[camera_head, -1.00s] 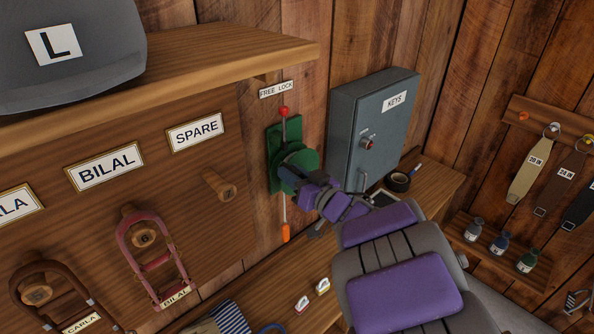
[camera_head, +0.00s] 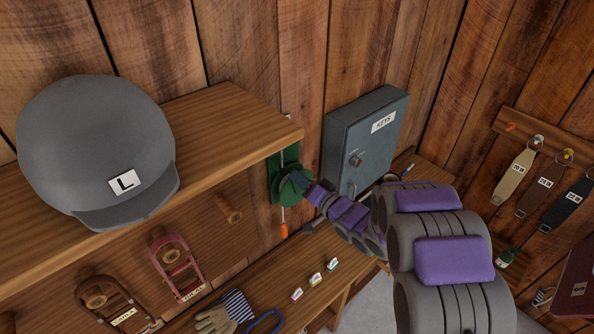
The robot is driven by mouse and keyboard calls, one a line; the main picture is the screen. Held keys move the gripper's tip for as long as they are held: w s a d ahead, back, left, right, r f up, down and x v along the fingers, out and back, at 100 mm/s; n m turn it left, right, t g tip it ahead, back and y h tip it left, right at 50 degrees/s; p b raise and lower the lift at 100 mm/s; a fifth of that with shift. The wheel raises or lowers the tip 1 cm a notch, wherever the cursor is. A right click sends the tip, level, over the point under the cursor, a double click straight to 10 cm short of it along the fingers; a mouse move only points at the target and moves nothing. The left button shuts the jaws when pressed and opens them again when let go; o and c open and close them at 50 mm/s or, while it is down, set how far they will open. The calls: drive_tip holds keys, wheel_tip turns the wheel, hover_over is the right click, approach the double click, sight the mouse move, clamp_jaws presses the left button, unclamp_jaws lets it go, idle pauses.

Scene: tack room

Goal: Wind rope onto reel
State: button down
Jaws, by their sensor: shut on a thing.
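The green reel (camera_head: 287,194) is fixed on a green back plate (camera_head: 274,172) on the plank wall, beside the end of the shelf. A pale rope hangs below the reel and ends in an orange grip (camera_head: 284,230). My gripper (camera_head: 303,187) is at the front of the reel and shut on part of it, seemingly its crank; the arm hides the exact contact. The shelf edge covers the top of the plate, so the lever's red knob and the FREE LOCK label are out of sight.
A shelf (camera_head: 250,105) with a grey helmet (camera_head: 95,140) marked L juts out left of the reel. A grey KEYS cabinet (camera_head: 370,130) stands close on the right. Gloves (camera_head: 215,320) and small labelled blocks (camera_head: 315,280) lie on the bench below. Straps (camera_head: 535,195) hang at right.

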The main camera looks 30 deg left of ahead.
drive_tip(key=shift+w+d+f+m+p, duration=0.1)
drive_tip(key=shift+w+d+m+p, duration=0.3)
drive_tip(key=shift+w+p, duration=0.5)
drive_tip(key=shift+w+d+r+m+p, duration=0.1)
drive_tip(key=shift+w+d+m+p, duration=0.3)
drive_tip(key=shift+p, duration=0.95)
drive_tip(key=shift+w+d+f+m+p, duration=0.15)
drive_tip(key=shift+w+m+p, duration=0.35)
drive_tip(key=shift+w+p, duration=0.45)
drive_tip(key=shift+s, duration=0.15)
drive_tip(key=c, duration=0.9)
unclamp_jaws()
drive_tip(key=b+v, duration=0.2)
drive_tip(key=v, duration=1.5)
drive_tip(key=shift+d, duration=0.15)
